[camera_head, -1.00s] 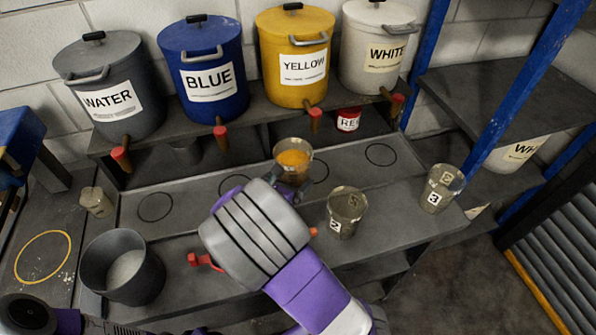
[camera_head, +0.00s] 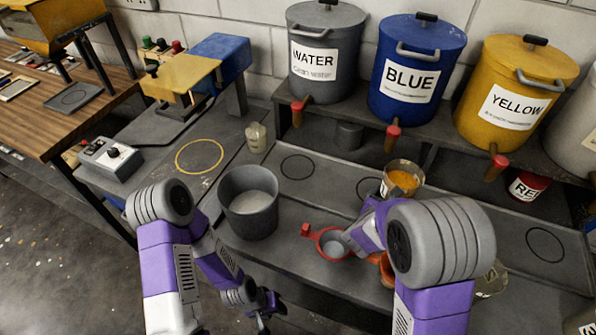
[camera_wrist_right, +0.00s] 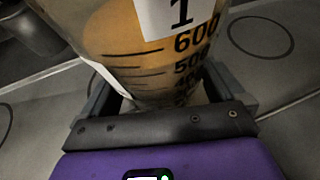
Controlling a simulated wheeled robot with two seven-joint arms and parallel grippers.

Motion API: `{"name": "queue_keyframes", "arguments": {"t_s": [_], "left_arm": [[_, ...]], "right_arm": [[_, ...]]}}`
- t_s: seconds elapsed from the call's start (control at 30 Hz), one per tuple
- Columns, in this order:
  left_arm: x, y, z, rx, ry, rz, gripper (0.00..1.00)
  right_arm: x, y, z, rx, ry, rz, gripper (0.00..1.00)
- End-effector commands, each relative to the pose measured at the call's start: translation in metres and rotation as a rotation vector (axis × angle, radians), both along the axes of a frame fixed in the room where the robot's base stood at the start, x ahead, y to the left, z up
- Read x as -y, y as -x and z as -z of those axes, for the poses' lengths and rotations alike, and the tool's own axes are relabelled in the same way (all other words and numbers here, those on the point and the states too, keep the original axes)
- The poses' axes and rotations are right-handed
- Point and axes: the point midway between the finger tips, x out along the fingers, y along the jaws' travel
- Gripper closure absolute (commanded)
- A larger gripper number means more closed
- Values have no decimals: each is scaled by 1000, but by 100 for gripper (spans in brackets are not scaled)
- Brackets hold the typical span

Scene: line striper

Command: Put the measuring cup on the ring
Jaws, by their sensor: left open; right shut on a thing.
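The measuring cup (camera_head: 404,179) is clear, labelled 1 and holds orange-yellow liquid. In the right wrist view, the cup (camera_wrist_right: 150,60) fills the space between my right gripper's (camera_wrist_right: 160,105) jaws, which are shut on it. In the head view my right forearm hides the jaws and the cup's lower part; I cannot tell whether its base touches the counter. The yellow ring (camera_head: 200,156) is painted on the grey surface at the left, empty, well left of the cup. My left gripper (camera_head: 268,309) is open and empty, low in the head view, in front of the counter.
A dark grey bucket (camera_head: 249,203) stands between the ring and my right arm. A small clear beaker (camera_head: 257,137) stands right of the ring. A red-handled tool (camera_head: 329,241) lies near the counter front. The shelf (camera_head: 335,127) bears labelled drums with red taps.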

Motion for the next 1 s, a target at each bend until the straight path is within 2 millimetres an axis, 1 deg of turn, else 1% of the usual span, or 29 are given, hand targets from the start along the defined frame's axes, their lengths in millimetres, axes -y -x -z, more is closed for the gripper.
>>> {"name": "queue_keyframes", "arguments": {"t_s": [0.03, 0.13, 0.27, 0.43, 0.53, 0.7, 0.83, 0.97, 1.0], "left_arm": [[0, 0, 7, 0, 0, 0, 57], [0, 0, 15, 0, 0, 0, 57], [0, 0, 26, 0, 0, 0, 57], [0, 0, 46, 0, 0, 0, 57], [0, 0, 57, 0, 0, 0, 57], [0, 0, 73, 0, 0, 0, 57], [0, 0, 80, 0, 0, 0, 57], [0, 0, 82, 0, 0, 0, 57], [0, 0, 81, 0, 0, 0, 57]], "right_arm": [[-6, -7, 4, 7, -3, -44, 84], [-21, -18, 8, 9, -2, -143, 84], [-42, -32, 8, 13, -3, -279, 84], [-68, -49, 10, 14, 0, -453, 84], [-78, -58, 11, 15, 1, -534, 84], [-90, -70, 6, 14, 4, -651, 84], [-95, -74, 2, 13, 4, -707, 84], [-101, -78, 1, 10, 5, -731, 84], [-105, -79, 1, 10, 4, -733, 84]]}}
